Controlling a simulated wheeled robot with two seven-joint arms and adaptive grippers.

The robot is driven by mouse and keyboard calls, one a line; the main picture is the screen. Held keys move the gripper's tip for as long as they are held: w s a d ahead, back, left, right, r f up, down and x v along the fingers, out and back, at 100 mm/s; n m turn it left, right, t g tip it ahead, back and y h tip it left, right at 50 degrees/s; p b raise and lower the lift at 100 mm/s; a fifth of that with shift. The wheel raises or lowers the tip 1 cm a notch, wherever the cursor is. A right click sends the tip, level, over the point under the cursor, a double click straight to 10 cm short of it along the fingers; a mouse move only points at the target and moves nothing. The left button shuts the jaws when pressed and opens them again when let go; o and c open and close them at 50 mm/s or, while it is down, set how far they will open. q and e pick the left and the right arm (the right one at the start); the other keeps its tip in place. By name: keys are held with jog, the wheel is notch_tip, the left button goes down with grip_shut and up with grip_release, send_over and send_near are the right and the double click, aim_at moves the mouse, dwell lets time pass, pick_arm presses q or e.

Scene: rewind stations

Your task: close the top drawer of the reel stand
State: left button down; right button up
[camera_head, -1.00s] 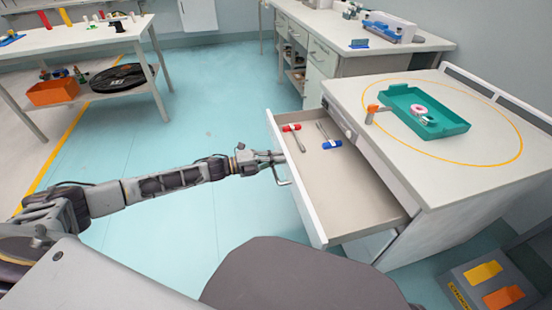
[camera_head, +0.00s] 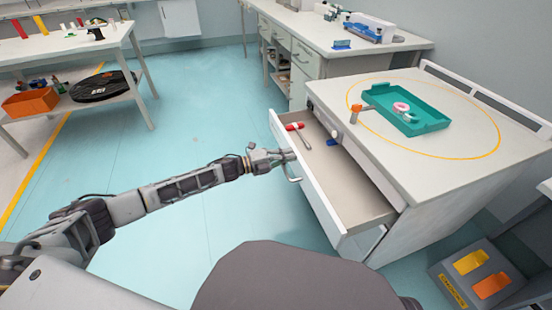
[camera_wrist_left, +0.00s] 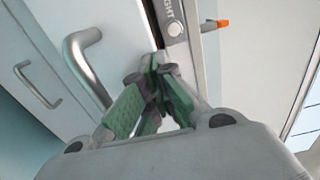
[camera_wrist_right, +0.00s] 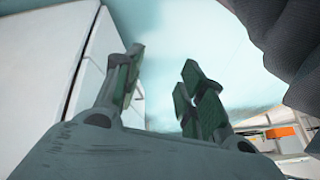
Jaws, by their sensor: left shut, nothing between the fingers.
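The reel stand (camera_head: 440,185) is the white cabinet at the right of the head view. Its top drawer (camera_head: 318,200) is partly open, with a red-ended tool (camera_head: 295,127) and part of a blue item (camera_head: 331,142) inside. My left gripper (camera_head: 287,156) is shut and empty, its tips at the drawer's front panel near the far end, beside the bar handle (camera_head: 293,174). The left wrist view shows the shut fingers (camera_wrist_left: 157,65) right of the handle (camera_wrist_left: 85,62), not around it; exact contact is hard to tell. My right gripper (camera_wrist_right: 160,68) is open and empty, outside the head view.
A teal tray (camera_head: 425,127) with a pink-and-white reel (camera_head: 401,107) and an orange-topped peg (camera_head: 358,110) are on the stand top. A grey box with yellow and orange pieces (camera_head: 480,275) lies front right. Floor left of the drawer is clear.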

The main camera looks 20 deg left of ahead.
pick_arm(q)
jog(key=x, duration=0.7)
jog(key=shift+w+d+b, duration=0.2)
jog(key=shift+d+b, duration=0.1)
jog(key=b+x, duration=0.1)
jog(key=x, duration=0.3)
jog(key=shift+w+d, duration=0.2)
jog(key=shift+d, duration=0.05)
jog(key=shift+x, duration=0.85)
pick_arm(e)
jog(key=shift+t, duration=0.3)
jog(key=shift+a+f, duration=0.2)
jog(key=shift+f, duration=0.85)
jog(key=shift+a+f, duration=0.15)
jog(key=shift+f, duration=0.9)
jog(key=shift+w+a+r+y, duration=0.1)
jog(key=shift+w+r+y, duration=0.1)
jog(key=shift+r+y, duration=0.1)
pick_arm(q)
jog(key=shift+a, duration=0.2)
pick_arm(e)
jog(key=shift+r, duration=0.1)
